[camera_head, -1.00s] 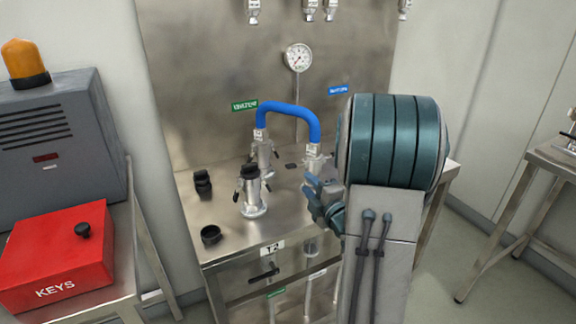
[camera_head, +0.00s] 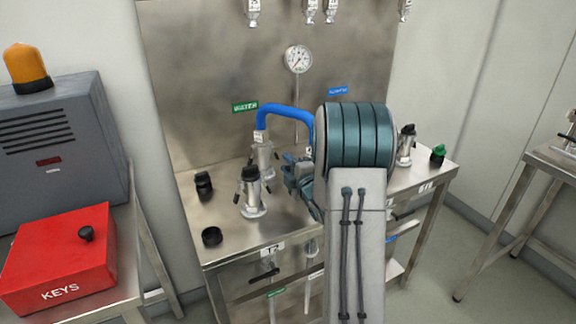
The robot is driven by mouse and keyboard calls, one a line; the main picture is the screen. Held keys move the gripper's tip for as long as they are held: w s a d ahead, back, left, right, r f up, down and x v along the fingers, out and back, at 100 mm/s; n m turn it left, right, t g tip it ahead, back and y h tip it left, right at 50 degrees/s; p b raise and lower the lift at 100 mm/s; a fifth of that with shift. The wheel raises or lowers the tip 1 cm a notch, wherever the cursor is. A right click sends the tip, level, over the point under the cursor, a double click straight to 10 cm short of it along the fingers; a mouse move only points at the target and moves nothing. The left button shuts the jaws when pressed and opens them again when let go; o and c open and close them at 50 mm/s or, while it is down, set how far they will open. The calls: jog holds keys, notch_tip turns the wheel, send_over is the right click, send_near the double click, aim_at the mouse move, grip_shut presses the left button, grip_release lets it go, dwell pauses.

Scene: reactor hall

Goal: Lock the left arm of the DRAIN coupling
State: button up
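A blue hose (camera_head: 285,110) arches between two couplings on the steel bench. Its left end sits on a silver coupling (camera_head: 262,155). Its right end goes down behind my arm, and that coupling is hidden. A shorter silver coupling with a black cap (camera_head: 251,195) stands in front, with dark arms at its sides. I cannot read a DRAIN label, so I cannot tell which coupling it names. My gripper (camera_head: 293,172) is just right of the left hose coupling, low over the bench. Its fingers are small and partly hidden; I cannot tell whether they are open or touching anything.
The steel bench (camera_head: 222,225) also holds a loose black cap (camera_head: 212,237), a black fitting (camera_head: 203,184), another black-capped coupling (camera_head: 406,145) and a green-capped fitting (camera_head: 438,154). A red KEYS box (camera_head: 55,260) stands left. A gauge (camera_head: 298,59) is on the back panel.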

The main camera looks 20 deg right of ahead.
grip_shut()
